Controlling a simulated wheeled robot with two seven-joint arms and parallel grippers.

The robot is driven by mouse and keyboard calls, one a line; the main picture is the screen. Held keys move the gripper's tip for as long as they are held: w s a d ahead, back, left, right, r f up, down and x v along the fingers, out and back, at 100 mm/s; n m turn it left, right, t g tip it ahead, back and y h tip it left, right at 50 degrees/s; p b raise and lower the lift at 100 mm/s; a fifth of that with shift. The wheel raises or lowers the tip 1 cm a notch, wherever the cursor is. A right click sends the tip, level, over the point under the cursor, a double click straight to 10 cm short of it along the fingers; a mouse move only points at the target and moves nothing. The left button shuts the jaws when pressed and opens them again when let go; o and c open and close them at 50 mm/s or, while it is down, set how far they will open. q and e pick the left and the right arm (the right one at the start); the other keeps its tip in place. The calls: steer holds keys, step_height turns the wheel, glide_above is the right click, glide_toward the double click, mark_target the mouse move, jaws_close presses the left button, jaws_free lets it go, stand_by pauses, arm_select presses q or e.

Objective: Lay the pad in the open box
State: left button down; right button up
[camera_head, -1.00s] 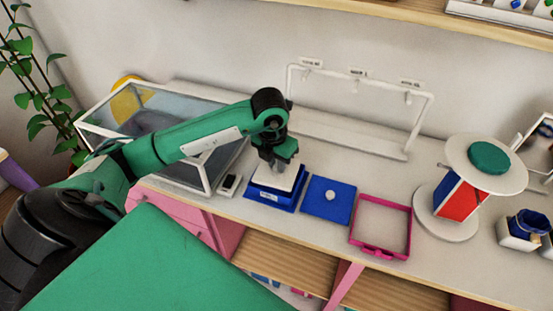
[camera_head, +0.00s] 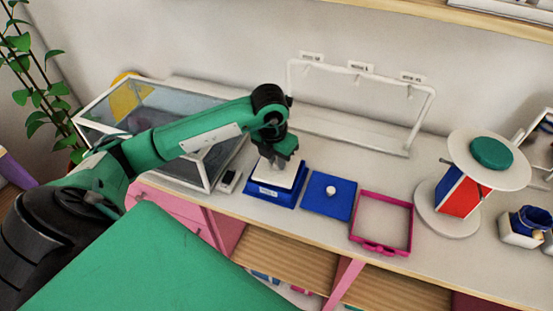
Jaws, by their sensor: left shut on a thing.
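The open box (camera_head: 262,193) is blue with a label on its front and stands near the table's front edge. A white pad (camera_head: 287,178) shows at its opening, below my left gripper. My left gripper (camera_head: 275,163) points down over the box and is shut on the pad; its fingertips are small and partly merge with it. I cannot tell whether the pad rests on the box floor or is held just above it. My right gripper is not in view.
A blue lid (camera_head: 318,203) with a white knob lies right of the box. A pink frame (camera_head: 410,225) lies beyond it. A glass case (camera_head: 195,168) stands left, a white rack (camera_head: 430,115) behind, and a round stand (camera_head: 520,178) at right.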

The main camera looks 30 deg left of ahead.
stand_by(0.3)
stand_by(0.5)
arm_select(q)
steer(key=shift+f+b, duration=0.3)
steer(key=shift+b, duration=0.25)
steer(key=shift+f+b, duration=1.35)
steer(key=shift+f, duration=0.05)
stand_by(0.4)
stand_by(0.4)
steer(key=c, duration=0.8)
jaws_free()
steer(key=shift+c, duration=0.2)
steer(key=shift+r, duration=0.1)
